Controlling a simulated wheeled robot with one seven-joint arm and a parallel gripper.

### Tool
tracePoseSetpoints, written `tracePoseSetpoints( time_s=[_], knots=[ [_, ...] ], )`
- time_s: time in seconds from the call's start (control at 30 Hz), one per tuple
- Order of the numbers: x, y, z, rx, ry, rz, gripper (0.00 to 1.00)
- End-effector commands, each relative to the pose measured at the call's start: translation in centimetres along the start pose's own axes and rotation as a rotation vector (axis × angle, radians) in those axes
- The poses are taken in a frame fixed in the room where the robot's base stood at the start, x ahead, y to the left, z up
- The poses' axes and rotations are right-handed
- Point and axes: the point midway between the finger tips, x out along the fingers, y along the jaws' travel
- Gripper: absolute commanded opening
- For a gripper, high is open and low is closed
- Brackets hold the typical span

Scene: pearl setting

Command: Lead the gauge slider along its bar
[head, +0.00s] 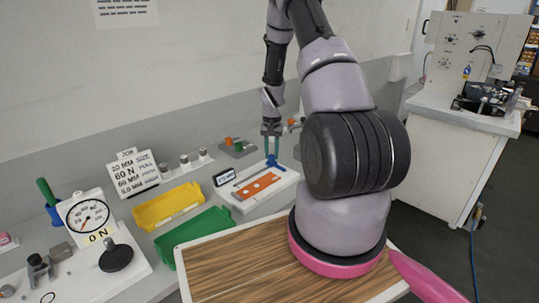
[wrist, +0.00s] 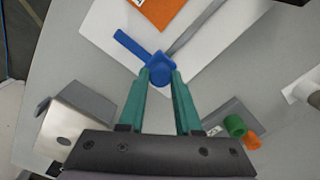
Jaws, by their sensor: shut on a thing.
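The blue gauge slider (head: 277,163) sits at the far right end of its thin grey bar (head: 248,176) on a white board (head: 287,181). In the wrist view the slider (wrist: 130,45) shows a flat blue arm and a rounded knob, with the grey bar (wrist: 195,27) running up and right from it. My gripper (head: 271,153) comes down from above, its teal fingers upright over the slider. In the wrist view my gripper (wrist: 161,77) has its fingertips closed on the slider's knob. The fingertips hide part of the knob.
An orange plate (head: 256,187) lies on the board beside the bar. A small display (head: 223,177) stands at its left end. Yellow (head: 168,205) and green (head: 192,236) trays lie to the left. A grey block with green and orange pegs (head: 237,148) stands behind.

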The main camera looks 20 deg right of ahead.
Motion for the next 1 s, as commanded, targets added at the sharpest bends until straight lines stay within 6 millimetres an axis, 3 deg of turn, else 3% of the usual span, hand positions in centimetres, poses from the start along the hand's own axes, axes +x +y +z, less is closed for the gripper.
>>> tracePoseSetpoints(
  time_s=[0.03,0.07,0.1,0.13,0.53,1.0],
  knots=[
    [-0.1,0.3,-0.4,0.002,0.009,0.001,0.00],
    [-0.1,0.3,-0.4,0.003,0.009,0.001,0.44],
    [-0.1,0.3,-0.4,0.003,0.009,0.001,0.59],
    [-0.1,0.3,-0.4,0.003,0.008,0.001,0.63],
    [-0.8,0.1,-0.3,0.002,0.007,0.000,0.63],
    [-9.3,0.2,-0.3,0.003,0.008,0.000,0.63]
  ],
)
